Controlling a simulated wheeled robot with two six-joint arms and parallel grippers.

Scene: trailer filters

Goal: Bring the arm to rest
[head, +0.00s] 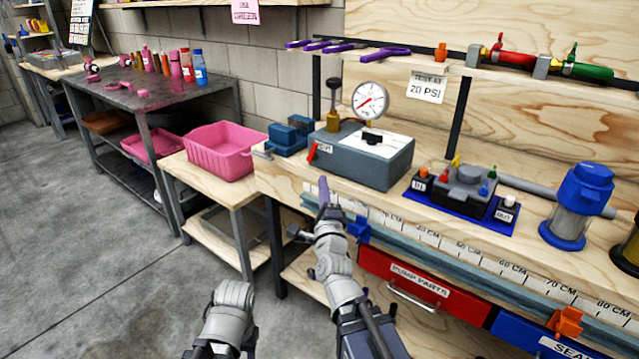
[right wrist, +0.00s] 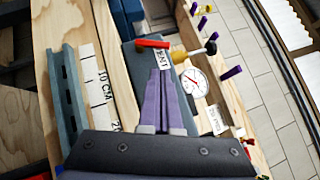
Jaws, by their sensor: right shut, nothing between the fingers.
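My right gripper (head: 323,188) points up and away at the front edge of the workbench, with its purple fingers together and empty. In the right wrist view the closed fingers (right wrist: 163,72) lie in front of the grey test box (right wrist: 135,75), close to its label and red lever. I cannot tell whether they touch the box. In the head view the grey test box (head: 365,158) stands on the bench just beyond the gripper, with a dial gauge (head: 370,100) on top. A grey link of my left arm shows at the bottom, but its gripper is out of view.
A pink bin (head: 222,152) sits on a lower wooden table to the left. A blue vise (head: 289,137) stands beside the test box. A ruler strip (head: 470,248) and a red drawer (head: 418,286) line the bench front. Open floor (head: 75,235) lies left.

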